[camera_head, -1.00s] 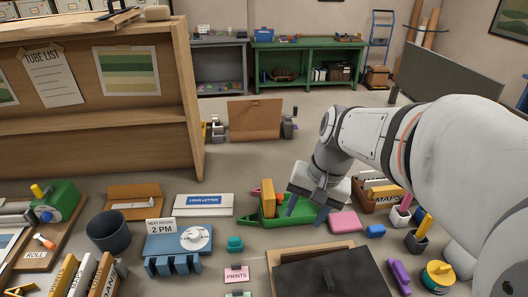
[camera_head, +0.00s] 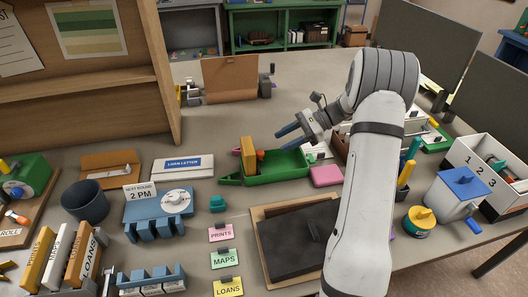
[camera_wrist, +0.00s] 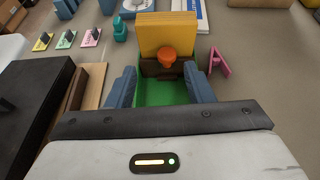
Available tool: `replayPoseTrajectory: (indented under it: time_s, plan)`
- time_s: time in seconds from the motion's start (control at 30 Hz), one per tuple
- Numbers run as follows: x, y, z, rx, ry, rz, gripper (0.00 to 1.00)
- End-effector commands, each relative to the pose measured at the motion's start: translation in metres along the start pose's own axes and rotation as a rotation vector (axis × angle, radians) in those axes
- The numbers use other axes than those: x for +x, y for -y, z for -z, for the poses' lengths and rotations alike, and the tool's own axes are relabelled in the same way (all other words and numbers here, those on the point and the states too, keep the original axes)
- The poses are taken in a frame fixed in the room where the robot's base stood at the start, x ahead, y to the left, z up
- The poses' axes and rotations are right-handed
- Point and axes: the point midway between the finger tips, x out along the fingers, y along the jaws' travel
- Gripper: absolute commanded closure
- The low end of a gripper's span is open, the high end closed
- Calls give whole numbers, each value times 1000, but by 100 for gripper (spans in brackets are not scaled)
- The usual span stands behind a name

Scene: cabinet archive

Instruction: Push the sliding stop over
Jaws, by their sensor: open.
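The sliding stop (camera_wrist: 163,68) is a dark brown block with an orange knob, standing in a green tray (camera_head: 290,167) against a stack of yellow cards (camera_head: 249,156). Its orange knob also shows in the head view (camera_head: 260,154). The cards stand upright behind the stop in the wrist view (camera_wrist: 167,32). My gripper (camera_head: 282,138) is open and empty, reaching in from the right above the tray. In the wrist view its two blue-grey fingers (camera_wrist: 160,76) lie to the left and right of the stop, with a gap between. I see no clear contact with it.
A pink clip (camera_wrist: 218,65) stands beside the tray near the cards. A pink block (camera_head: 326,176) lies right of the tray. A dark flat case (camera_head: 290,243) is in front. A blue dial box (camera_head: 160,209) and teal stamp (camera_head: 218,203) are left. Bench behind the tray is mostly clear.

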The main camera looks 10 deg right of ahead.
Motion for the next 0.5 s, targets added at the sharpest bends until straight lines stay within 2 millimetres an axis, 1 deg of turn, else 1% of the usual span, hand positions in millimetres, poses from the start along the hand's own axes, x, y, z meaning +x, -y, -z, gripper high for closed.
replayPoseTrajectory:
  time_s: [0.03, 0.1, 0.17, 0.23, 0.37, 0.5]
  plan:
    - [-1, 3, 7, 18, 20, 8, 53]
    - [-2, 6, 12, 34, 39, 16, 53]
    - [-1, 8, 13, 41, 47, 19, 53]
    - [4, 9, 13, 45, 52, 20, 53]
    - [24, 9, 10, 45, 51, 18, 53]
    - [47, 9, 9, 45, 51, 17, 53]
